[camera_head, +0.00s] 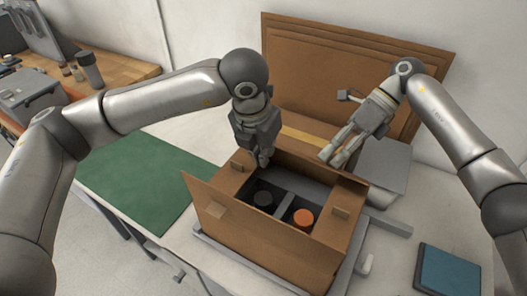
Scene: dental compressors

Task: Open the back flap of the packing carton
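The brown packing carton (262,252) stands on the table with its top open. Its back panel or flap (315,172) stands up along the far edge; I cannot tell how far it is folded. Inside are a dark round item (263,199) and an orange-topped one (303,218) in grey compartments. My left gripper (263,161) points down at the carton's back left corner, its fingers close together; contact is unclear. My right gripper (334,157) is just behind and above the back edge, its fingers apart with nothing visible between them.
Flat cardboard sheets (345,65) lean on the wall behind. A grey box-like thing (385,165) stands behind right of the carton. A blue pad (447,271) lies at right front, and a green mat (135,180) at left. A wooden bench (115,69) is far left.

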